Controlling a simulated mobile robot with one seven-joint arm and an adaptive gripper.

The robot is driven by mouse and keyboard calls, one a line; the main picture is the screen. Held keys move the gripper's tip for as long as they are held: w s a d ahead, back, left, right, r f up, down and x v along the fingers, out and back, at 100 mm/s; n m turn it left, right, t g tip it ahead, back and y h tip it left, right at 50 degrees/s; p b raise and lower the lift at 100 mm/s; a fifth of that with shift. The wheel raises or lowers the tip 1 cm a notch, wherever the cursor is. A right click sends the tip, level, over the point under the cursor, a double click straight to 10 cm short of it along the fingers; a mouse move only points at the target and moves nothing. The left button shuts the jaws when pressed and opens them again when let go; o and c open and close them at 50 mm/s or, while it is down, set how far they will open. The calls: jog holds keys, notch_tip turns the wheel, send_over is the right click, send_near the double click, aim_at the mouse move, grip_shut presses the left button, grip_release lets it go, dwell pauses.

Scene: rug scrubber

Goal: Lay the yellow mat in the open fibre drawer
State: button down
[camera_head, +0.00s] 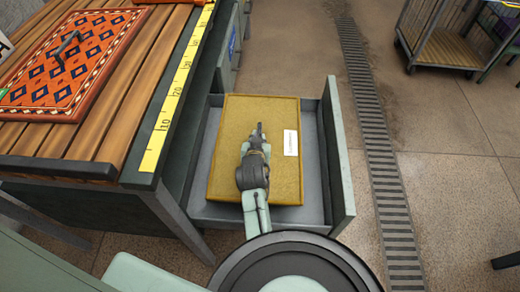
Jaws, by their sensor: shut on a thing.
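The yellow mat (228,125) is a flat mustard-coloured rectangle with a white label (291,142) near its right edge. It lies level, within the outline of the open grey-green drawer (340,155); I cannot tell whether it rests on the drawer floor or hangs just above it. Bare drawer floor shows around the mat, mainly along its left, right and near sides. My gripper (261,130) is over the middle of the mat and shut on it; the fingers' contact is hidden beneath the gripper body.
A slatted wooden workbench (80,150) with a yellow measuring tape (165,125) along its edge stands left of the drawer. A red patterned rug (95,50) lies on it. A floor grate (375,130) runs to the right. A wheeled cart (450,45) stands at upper right.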

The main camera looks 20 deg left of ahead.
notch_tip(320, 180, down, 10)
jog(key=shift+r+p, duration=0.2)
jog(key=shift+p, duration=0.15)
jog(key=shift+w, duration=0.1)
jog(key=shift+f+b, duration=0.45)
jog(key=shift+f, duration=0.1)
jog(key=c, duration=1.6)
grip_release()
jog(key=shift+r, duration=0.1)
